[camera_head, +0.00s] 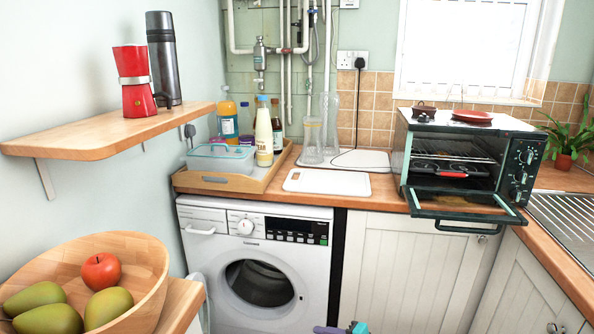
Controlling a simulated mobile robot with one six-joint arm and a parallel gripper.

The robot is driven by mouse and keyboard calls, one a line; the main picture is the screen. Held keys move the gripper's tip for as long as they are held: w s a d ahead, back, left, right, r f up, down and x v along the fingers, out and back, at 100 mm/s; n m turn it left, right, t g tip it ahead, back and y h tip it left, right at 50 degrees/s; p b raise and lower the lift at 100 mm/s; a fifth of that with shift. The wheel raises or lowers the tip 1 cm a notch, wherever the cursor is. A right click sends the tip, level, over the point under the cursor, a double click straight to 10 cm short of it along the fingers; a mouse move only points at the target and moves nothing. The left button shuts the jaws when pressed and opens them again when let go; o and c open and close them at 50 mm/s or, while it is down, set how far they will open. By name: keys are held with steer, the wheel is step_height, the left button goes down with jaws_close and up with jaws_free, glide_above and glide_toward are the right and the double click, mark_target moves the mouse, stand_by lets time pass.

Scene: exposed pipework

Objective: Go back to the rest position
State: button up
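My gripper's fingers do not show in the head view. Only a small purple and teal piece shows at the bottom edge, right of centre; it may be part of my arm, but I cannot tell which part. Whether my gripper holds anything is hidden. The toaster oven (510,165) stands on the right of the worktop with its door (465,207) lowered open. A dark item with a red part (452,174) is inside it.
The wooden shelf (110,135) carries a red moka pot (134,85) and a dark flask (163,60). A wooden fruit bowl (140,270) is at lower left. A tray (225,182) of bottles and a white board (327,183) lie on the worktop above the washing machine (300,255).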

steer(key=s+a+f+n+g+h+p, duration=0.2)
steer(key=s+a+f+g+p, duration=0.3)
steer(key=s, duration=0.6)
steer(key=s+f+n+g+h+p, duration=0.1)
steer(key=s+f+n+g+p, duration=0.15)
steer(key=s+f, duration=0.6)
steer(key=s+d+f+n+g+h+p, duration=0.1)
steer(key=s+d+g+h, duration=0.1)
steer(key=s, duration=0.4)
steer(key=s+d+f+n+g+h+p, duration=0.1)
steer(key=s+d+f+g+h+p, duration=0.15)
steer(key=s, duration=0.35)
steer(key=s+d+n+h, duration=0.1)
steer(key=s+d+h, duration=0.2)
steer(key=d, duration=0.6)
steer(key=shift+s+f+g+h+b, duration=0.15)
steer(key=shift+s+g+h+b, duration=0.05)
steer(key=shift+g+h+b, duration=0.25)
